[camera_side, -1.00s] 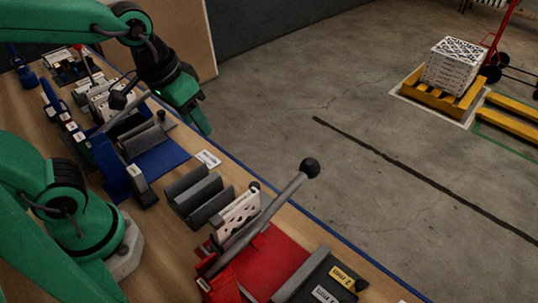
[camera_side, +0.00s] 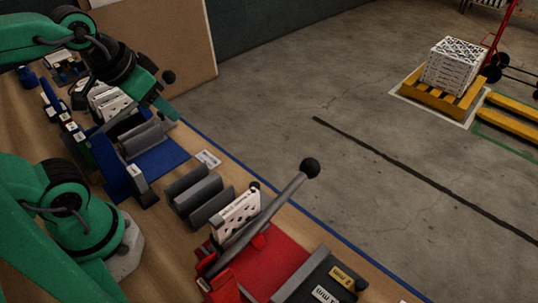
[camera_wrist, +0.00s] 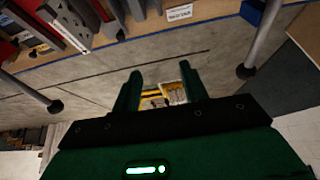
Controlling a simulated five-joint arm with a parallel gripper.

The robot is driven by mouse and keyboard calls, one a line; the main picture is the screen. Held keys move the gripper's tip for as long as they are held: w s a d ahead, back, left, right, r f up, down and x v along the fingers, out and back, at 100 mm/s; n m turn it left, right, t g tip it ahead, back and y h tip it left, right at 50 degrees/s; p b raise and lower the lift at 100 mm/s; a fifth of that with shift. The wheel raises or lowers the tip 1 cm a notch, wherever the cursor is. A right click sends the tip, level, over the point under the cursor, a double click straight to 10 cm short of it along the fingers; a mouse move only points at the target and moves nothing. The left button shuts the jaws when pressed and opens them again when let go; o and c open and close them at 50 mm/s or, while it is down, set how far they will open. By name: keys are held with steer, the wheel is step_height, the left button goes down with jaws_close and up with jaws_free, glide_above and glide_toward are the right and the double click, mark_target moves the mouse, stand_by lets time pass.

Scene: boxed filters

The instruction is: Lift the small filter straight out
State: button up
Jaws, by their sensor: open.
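A white perforated filter (camera_side: 236,212) stands upright at the red press in the side view. It also shows at the top left of the wrist view (camera_wrist: 65,28). More white filters (camera_side: 108,102) stand farther back beside the blue press, partly behind my arm. I cannot tell which one is the small filter. My gripper (camera_side: 168,112) is raised near the bench's far edge by the blue press, apart from the filters. In the wrist view its two fingers (camera_wrist: 160,75) are apart, with nothing between them but distant floor and a yellow pallet.
The red press (camera_side: 275,262) has a long ball-ended lever (camera_side: 270,215). The blue press (camera_side: 160,158) has a black lever ball (camera_side: 168,76) close to my gripper. Grey slotted blocks (camera_side: 198,196) stand between the presses. A white card (camera_side: 208,158) lies at the bench edge; open floor lies beyond.

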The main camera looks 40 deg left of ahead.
steer(key=shift+d, duration=0.1)
steer(key=g, duration=0.6)
glide_above(235, 205)
step_height(235, 205, down, 8)
steer(key=shift+f, duration=0.25)
steer(key=shift+f, duration=0.1)
steer(key=shift+f, duration=1.2)
steer(key=shift+f, duration=0.1)
steer(key=shift+f, duration=2.5)
